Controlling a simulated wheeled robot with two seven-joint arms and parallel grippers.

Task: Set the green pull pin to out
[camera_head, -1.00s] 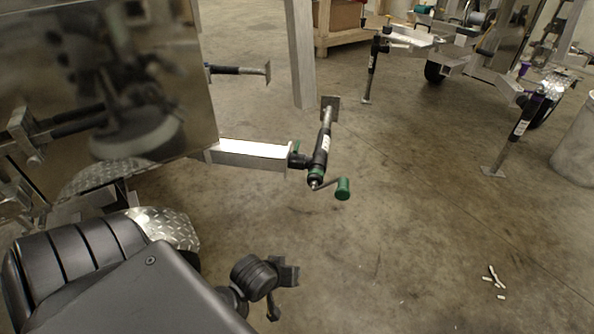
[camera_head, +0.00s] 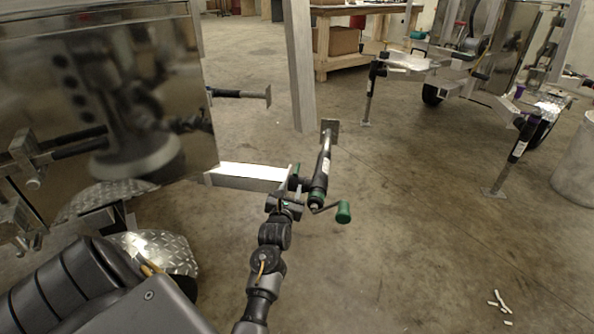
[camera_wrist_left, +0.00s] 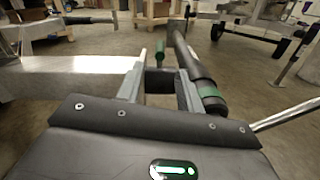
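The green pull pin (camera_head: 298,168) shows as a small green piece where the jack's mount meets the trailer's silver arm. In the left wrist view the pull pin (camera_wrist_left: 160,50) stands upright beyond and between my fingertips. The black trailer jack (camera_head: 320,180) with a green band lies tilted beside it, and also shows in the wrist view (camera_wrist_left: 192,62). My left gripper (camera_head: 291,186) is at the mount, just left of the jack. In the wrist view my left gripper (camera_wrist_left: 160,84) has its fingers apart, with the dark mount beyond them. Contact cannot be told. My right gripper is not in view.
The jack's crank with a green knob (camera_head: 343,212) sticks out to the right. The silver trailer arm (camera_head: 245,174) runs left to the mirror-like trailer wall. Another trailer with jacks (camera_head: 520,140) stands at the back right. The floor in front is mostly clear, with small white pieces (camera_head: 500,302).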

